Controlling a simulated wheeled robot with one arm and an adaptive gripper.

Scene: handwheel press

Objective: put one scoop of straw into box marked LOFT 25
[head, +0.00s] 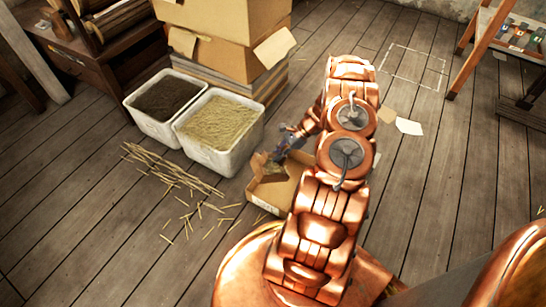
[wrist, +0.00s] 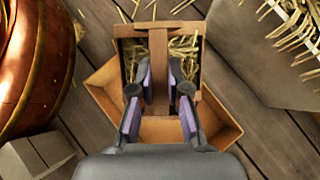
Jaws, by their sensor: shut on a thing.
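My gripper (wrist: 160,92) is shut on the wooden handle of a scoop (wrist: 158,45). The scoop is a squared tray with pale straw (wrist: 184,50) lying in it on both sides of the handle. It hangs over an open cardboard box (wrist: 218,122), which shows around and below it. In the head view the box (head: 284,192) stands on the floor, partly hidden by my arm. A small pale label (head: 264,204) is on its front, too small to read. My gripper (head: 281,150) and the scoop (head: 268,168) are at its far left edge there.
A white bin of straw (head: 220,122) stands left of the box, beside a white bin of dark material (head: 165,98). Loose straw (head: 172,170) lies on the planks. Large cartons (head: 220,45) stand behind. Paper sheets (head: 408,126) lie to the right.

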